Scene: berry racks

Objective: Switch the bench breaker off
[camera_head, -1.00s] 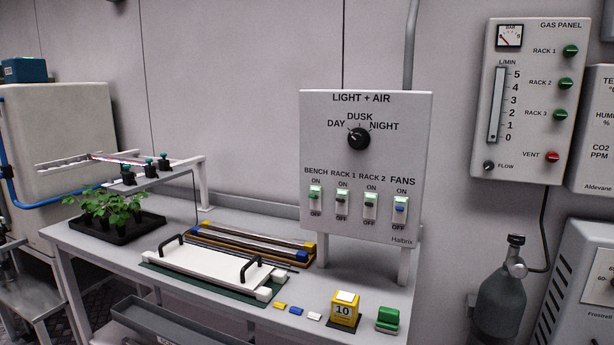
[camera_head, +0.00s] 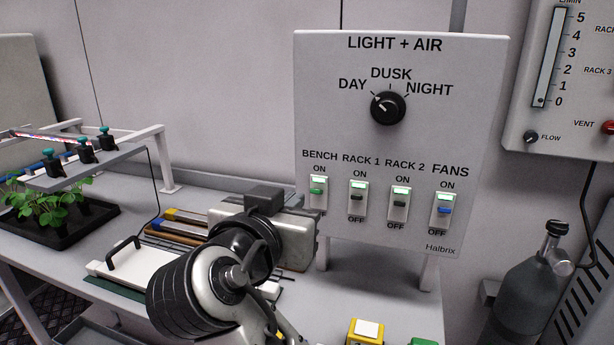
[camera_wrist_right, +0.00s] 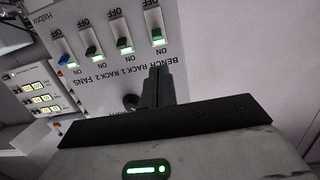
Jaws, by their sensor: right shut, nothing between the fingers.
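The bench breaker (camera_head: 317,191) is the leftmost of the row of switches on the LIGHT + AIR panel (camera_head: 455,110). Its green lever is towards the ON end and its window is lit green. My right gripper (camera_head: 290,232) is in front of the panel's lower left, just below and left of the breaker; its fingertips are hidden there. In the right wrist view, which is upside down, the shut fingers (camera_wrist_right: 156,86) point towards the bench breaker (camera_wrist_right: 157,36), with a gap visible in the picture. Nothing is between them. My left gripper is not in view.
RACK 1 (camera_head: 357,199), RACK 2 (camera_head: 400,204) and FANS (camera_head: 443,211) switches sit close to the right, their windows lit. A black dial (camera_head: 387,107) is above. A plant tray (camera_head: 70,238) stands left on the bench; a gas cylinder (camera_head: 530,295) stands right.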

